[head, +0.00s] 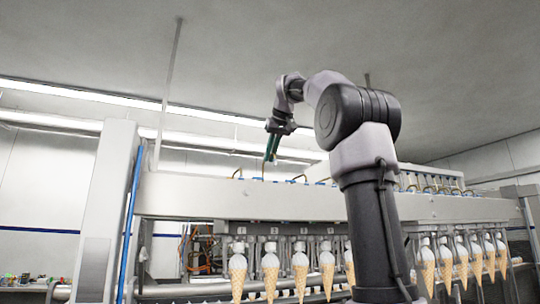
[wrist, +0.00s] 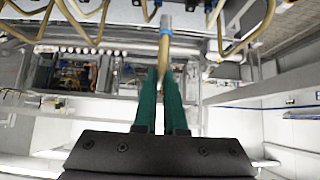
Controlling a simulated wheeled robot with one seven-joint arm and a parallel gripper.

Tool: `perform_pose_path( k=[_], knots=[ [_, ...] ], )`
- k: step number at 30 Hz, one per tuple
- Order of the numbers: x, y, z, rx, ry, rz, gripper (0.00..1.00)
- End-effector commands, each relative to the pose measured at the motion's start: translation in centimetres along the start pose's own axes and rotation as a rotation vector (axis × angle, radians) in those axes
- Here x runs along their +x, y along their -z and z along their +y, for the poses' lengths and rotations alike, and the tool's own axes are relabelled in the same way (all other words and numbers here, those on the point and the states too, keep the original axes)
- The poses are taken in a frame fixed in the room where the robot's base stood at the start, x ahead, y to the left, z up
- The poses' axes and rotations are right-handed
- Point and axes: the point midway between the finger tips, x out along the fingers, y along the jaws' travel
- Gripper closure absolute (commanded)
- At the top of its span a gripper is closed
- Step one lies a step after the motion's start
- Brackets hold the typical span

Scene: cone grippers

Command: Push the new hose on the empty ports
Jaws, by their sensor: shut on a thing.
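My gripper (head: 269,156) is above the top of the long white beam (head: 180,190) in the head view, with its green fingers pointing down. In the wrist view my gripper (wrist: 160,75) is shut on a tan hose (wrist: 164,52), which shows between and just beyond the fingertips. A blue ring (wrist: 166,31) and a grey metal fitting (wrist: 180,20) are in line with this hose. I cannot tell whether the hose is seated on the fitting. Other tan hoses (wrist: 75,18) loop at the upper left of the wrist view. No empty port can be made out clearly.
A row of ice cream cones (head: 300,270) hangs under numbered nozzles below the beam. A white post (head: 108,210) with a blue tube (head: 131,215) stands at the left. More hoses rise from the beam behind my arm. The space above the beam at the left is clear.

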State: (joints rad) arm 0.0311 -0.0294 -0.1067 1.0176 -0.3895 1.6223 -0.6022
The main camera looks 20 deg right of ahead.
Motion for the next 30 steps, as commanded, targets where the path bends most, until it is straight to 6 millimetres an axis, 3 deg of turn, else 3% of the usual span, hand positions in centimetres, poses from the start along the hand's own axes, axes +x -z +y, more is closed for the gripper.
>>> perform_pose_path(
  k=[18, 30],
  knots=[
    [2.1, -2.5, 0.0, 0.001, 0.001, 0.000, 1.00],
    [2.2, -2.6, 0.0, 0.001, 0.001, 0.002, 1.00]
  ],
)
